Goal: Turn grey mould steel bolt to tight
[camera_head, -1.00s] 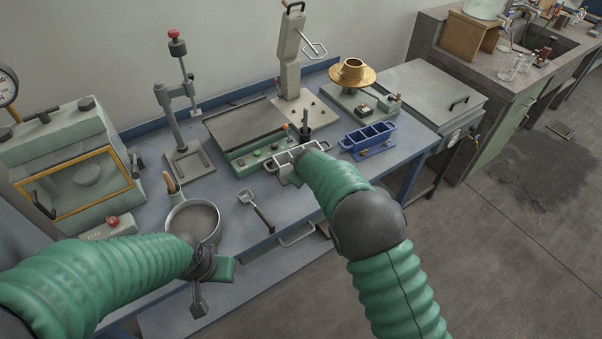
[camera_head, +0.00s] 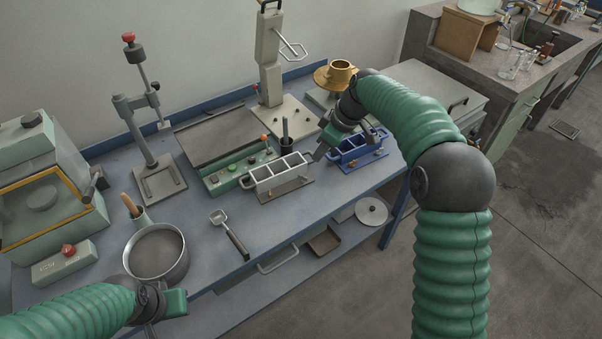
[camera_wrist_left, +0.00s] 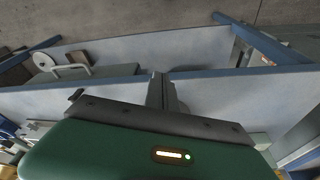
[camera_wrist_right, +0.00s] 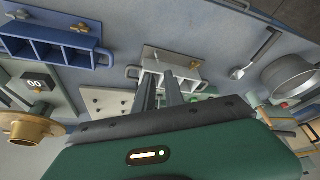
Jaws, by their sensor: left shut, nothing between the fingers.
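The grey mould (camera_head: 280,181) is a three-compartment steel frame on a plate near the bench's front middle. It also shows in the right wrist view (camera_wrist_right: 180,66), beyond the fingertips. Its steel bolt is too small to pick out clearly. My right gripper (camera_head: 322,150) is above the bench between the grey mould and the blue mould (camera_head: 358,146). In the right wrist view its fingers (camera_wrist_right: 160,80) stand slightly apart with nothing seen between them. My left gripper (camera_head: 151,330) is low at the bench's front edge, below the pan. In the left wrist view its fingers (camera_wrist_left: 163,80) are together and empty.
A metal pan (camera_head: 158,252) and a small scoop (camera_head: 229,233) lie left of the grey mould. The bench front around the scoop is mostly clear.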

